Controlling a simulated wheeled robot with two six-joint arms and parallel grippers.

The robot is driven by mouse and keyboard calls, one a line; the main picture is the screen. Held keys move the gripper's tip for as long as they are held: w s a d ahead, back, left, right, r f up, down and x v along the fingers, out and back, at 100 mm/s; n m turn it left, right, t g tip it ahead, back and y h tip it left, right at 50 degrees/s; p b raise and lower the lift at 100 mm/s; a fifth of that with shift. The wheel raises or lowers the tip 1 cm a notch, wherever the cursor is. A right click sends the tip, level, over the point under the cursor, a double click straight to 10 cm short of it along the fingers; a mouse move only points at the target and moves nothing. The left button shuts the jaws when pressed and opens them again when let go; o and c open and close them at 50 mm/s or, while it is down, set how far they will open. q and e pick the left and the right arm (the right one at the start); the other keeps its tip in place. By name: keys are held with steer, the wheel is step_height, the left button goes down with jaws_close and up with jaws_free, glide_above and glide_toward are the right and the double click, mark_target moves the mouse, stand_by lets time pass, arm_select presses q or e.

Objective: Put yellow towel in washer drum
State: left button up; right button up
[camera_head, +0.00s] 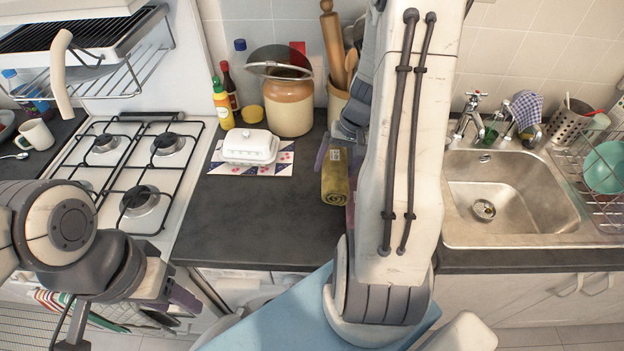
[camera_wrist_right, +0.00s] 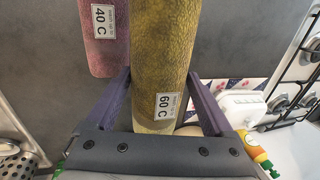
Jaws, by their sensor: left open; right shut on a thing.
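The rolled yellow towel (camera_head: 335,185) with a "60 C" label is on or just above the dark counter, beside my right arm. In the right wrist view the yellow towel (camera_wrist_right: 160,60) lies between the two fingers of my right gripper (camera_wrist_right: 160,105), which is shut on it. In the head view my right gripper is mostly hidden behind the arm. My left gripper (camera_head: 125,312) is open and empty at the lower left, in front of the stove. A white appliance front, seemingly the washer (camera_head: 240,285), shows below the counter edge; its drum is not clearly visible.
A pink towel (camera_wrist_right: 105,40) labelled "40 C" lies beside the yellow one. A butter dish (camera_head: 250,147), jar (camera_head: 288,103) and bottles stand behind on the counter (camera_head: 260,215), whose front middle is bare. The sink (camera_head: 510,200) is at the right. A blue surface (camera_head: 290,320) lies below.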

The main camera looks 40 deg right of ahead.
steer(key=w+a+f, duration=0.1)
steer(key=a, duration=0.1)
steer(key=w+a+f, duration=0.2)
steer(key=shift+w+a+p, duration=0.1)
steer(key=shift+w+p, duration=0.05)
steer(key=shift+p, duration=0.2)
steer(key=shift+s+d+x, duration=0.1)
steer(key=shift+d+x, duration=0.05)
steer(key=shift+x, duration=0.55)
steer(key=shift+s+d+x, duration=0.1)
steer(key=shift+x, duration=0.55)
steer(key=shift+s+d+x, duration=0.1)
steer(key=shift+d+x, duration=0.05)
steer(key=shift+x, duration=0.55)
steer(key=shift+f+b, duration=0.2)
steer(key=shift+b, duration=0.15)
steer(key=shift+f, duration=0.1)
steer(key=o, duration=1.4)
steer(key=shift+c, duration=0.2)
